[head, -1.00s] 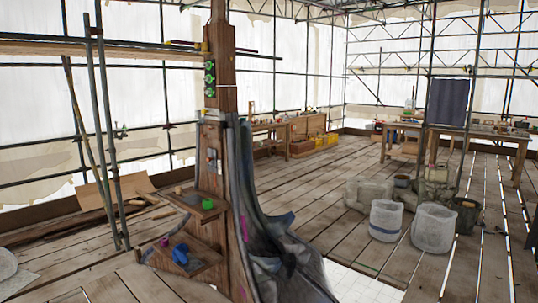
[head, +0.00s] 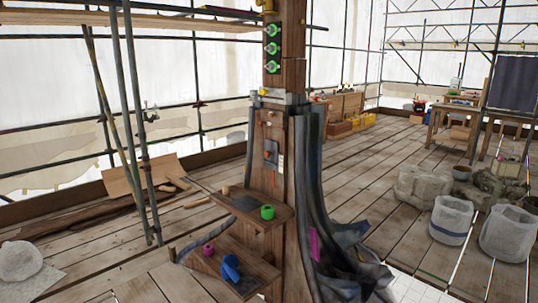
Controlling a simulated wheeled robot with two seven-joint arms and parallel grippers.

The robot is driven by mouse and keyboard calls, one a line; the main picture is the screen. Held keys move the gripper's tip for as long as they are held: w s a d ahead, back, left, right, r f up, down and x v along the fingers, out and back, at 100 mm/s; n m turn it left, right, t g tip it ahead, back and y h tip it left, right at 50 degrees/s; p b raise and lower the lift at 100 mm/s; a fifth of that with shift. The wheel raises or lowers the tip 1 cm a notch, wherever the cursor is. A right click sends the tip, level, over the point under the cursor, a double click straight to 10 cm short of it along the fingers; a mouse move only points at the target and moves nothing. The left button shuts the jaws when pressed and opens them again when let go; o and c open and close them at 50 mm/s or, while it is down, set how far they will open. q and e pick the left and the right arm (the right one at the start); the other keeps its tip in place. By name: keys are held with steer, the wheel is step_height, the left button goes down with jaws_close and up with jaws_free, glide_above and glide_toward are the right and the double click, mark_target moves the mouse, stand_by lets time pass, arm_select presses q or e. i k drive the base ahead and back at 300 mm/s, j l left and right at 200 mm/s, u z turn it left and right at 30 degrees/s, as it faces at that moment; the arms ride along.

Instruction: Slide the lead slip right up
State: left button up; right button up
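A wooden post (head: 294,75) stands in the middle of the head view, with dark grey sheeting (head: 312,170) draped down its right side. A small grey plate (head: 271,151) sits upright on the post's front face, above the upper shelf. A dark grey flat patch (head: 250,203) lies on the upper shelf (head: 228,203). I cannot tell which grey piece is the lead slip. Neither of my grippers is in view.
The upper shelf holds a green ring-like piece (head: 267,212); the lower shelf (head: 212,262) holds a magenta piece (head: 208,251) and a blue piece (head: 230,268). Scaffold poles (head: 135,120) stand left. White sacks (head: 452,220) stand right.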

mark_target(271, 147)
steer(key=i+j+z, duration=0.2)
steer(key=i, duration=1.25)
steer(key=i+j, duration=0.35)
steer(key=i, duration=0.15)
steer(key=i+j+z, duration=0.1)
steer(key=i+j, duration=0.3)
steer(key=i, duration=0.1)
